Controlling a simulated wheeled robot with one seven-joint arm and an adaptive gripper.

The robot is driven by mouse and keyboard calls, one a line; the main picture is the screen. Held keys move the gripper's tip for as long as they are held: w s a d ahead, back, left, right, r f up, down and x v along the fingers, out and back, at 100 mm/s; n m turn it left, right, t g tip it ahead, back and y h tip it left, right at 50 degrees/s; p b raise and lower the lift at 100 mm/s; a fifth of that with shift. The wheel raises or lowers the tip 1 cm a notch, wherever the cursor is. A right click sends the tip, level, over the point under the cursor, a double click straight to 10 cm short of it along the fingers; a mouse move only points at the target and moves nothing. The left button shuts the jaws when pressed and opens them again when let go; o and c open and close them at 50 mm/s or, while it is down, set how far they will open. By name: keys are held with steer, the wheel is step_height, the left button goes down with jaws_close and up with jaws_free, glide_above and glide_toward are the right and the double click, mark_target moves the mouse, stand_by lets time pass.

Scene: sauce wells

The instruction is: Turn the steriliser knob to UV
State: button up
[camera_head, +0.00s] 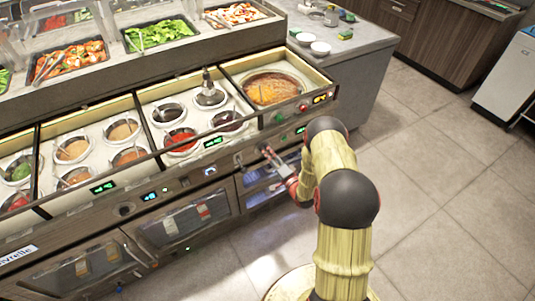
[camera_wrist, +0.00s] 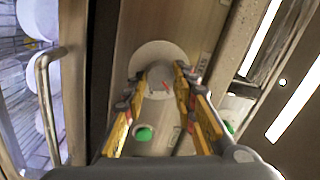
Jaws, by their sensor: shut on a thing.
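The steriliser knob (camera_wrist: 160,76) shows in the wrist view at the middle of a pale round plate on a brown-grey panel. My gripper (camera_wrist: 163,80) has its yellow-sided fingers on either side of the knob and is shut on it. A small red mark shows on the knob's face; I cannot read which setting it points to. In the head view my gripper (camera_head: 266,153) is against the counter's front panel, and the knob is too small and covered to make out there.
A green button (camera_wrist: 143,133) is just below the knob. A metal door handle (camera_wrist: 45,100) stands at left, beside blue-lit glass (camera_wrist: 20,90). In the head view, sauce wells (camera_head: 180,137) and a soup well (camera_head: 271,88) line the counter. The tiled floor (camera_head: 430,190) at right is clear.

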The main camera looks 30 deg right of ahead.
steer(key=shift+m, duration=0.9)
steer(key=o, duration=1)
steer(key=shift+o, duration=0.8)
steer(key=s, duration=1.2)
steer(key=shift+d+f, duration=0.35)
steer(key=shift+d, duration=0.1)
